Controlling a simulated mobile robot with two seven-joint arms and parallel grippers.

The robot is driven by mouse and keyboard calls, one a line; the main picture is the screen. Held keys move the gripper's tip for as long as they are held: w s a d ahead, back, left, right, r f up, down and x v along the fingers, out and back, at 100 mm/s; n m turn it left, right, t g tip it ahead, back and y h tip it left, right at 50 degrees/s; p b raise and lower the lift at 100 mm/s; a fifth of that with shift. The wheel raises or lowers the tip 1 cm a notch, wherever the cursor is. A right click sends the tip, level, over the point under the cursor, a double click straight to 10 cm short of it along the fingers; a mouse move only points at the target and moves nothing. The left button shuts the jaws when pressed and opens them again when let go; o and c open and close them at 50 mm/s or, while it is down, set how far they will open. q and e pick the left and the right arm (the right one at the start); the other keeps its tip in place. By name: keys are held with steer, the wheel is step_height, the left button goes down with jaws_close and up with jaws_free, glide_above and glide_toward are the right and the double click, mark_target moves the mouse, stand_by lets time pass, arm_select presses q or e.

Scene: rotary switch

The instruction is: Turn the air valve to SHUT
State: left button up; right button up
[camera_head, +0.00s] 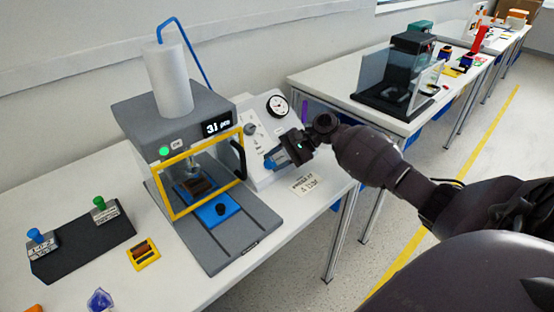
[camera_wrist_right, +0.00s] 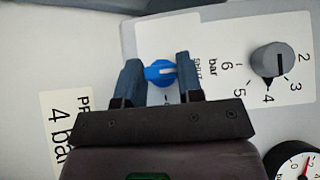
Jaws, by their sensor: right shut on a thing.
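The air valve is a blue rotary knob with a pale pointer bar (camera_wrist_right: 160,72), mounted on a white panel. In the right wrist view the pointer bar lies roughly across the picture, its tip toward small lettering at the right that I read only in part. My right gripper (camera_wrist_right: 162,80) has one finger on each side of the knob and is shut on it. In the head view the right gripper (camera_head: 275,162) is at the sloped panel (camera_head: 262,135) beside the press and hides the valve. My left gripper does not show.
Next to the valve are a grey regulator knob (camera_wrist_right: 272,60) and a round pressure gauge (camera_wrist_right: 296,163). The press (camera_head: 170,115) with a yellow-framed guard stands at the left. A label plate (camera_head: 305,184) lies in front of the panel.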

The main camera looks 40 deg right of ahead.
stand_by(0.4)
steer(key=o, duration=0.9)
steer(key=shift+o, duration=0.2)
steer(key=shift+d+r, duration=0.15)
steer(key=shift+d, duration=0.05)
steer(key=p+v, duration=0.1)
steer(key=v, duration=0.9)
steer(key=shift+s+d, duration=0.1)
